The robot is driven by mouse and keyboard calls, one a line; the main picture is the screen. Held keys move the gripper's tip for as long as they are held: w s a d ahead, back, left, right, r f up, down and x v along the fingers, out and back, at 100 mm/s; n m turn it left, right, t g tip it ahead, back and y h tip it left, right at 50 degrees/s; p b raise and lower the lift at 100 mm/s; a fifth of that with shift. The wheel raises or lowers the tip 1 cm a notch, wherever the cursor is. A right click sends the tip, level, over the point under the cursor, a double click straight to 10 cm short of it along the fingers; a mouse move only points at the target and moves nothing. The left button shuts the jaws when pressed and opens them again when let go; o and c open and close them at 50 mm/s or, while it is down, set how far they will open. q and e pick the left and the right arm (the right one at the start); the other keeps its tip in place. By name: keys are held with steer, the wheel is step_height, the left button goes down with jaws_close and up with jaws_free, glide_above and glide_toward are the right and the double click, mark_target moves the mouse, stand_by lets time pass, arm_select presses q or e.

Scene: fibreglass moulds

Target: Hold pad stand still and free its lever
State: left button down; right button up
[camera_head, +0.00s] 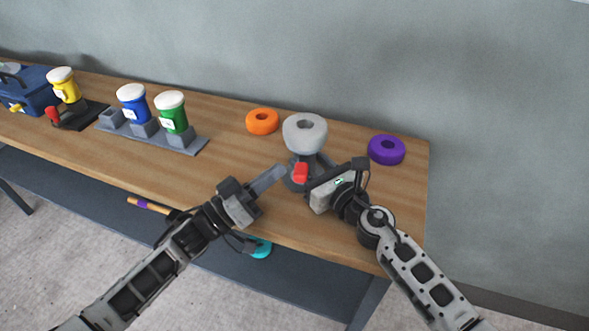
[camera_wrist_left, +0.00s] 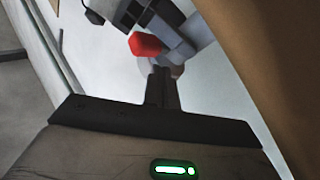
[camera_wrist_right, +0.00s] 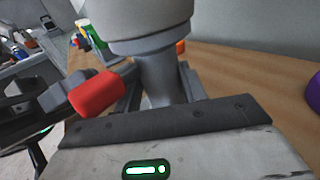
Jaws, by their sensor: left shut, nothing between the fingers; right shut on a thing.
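The pad stand (camera_head: 299,168) stands upright on the wooden table, with a grey round pad (camera_head: 304,128) on top. Its lever has a red tip (camera_head: 300,173) on the left front side, which also shows in the left wrist view (camera_wrist_left: 147,44) and the right wrist view (camera_wrist_right: 97,92). My right gripper (camera_head: 313,180) is shut on the pad stand, low at its post (camera_wrist_right: 160,80); the fingers are mostly hidden. My left gripper (camera_head: 282,172) is shut and empty, its tips just left of the red lever tip; I cannot tell whether they touch it.
An orange ring (camera_head: 262,121) lies left of the stand and a purple ring (camera_head: 386,150) to the right. Blue (camera_head: 133,106) and green (camera_head: 171,115) jars stand in a grey rack further left, beyond them a yellow jar (camera_head: 65,86) and a blue box (camera_head: 27,92). The table front is mostly clear.

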arm_select(q)
steer(key=shift+d, duration=0.45)
steer(key=shift+d, duration=0.35)
stand_by(0.6)
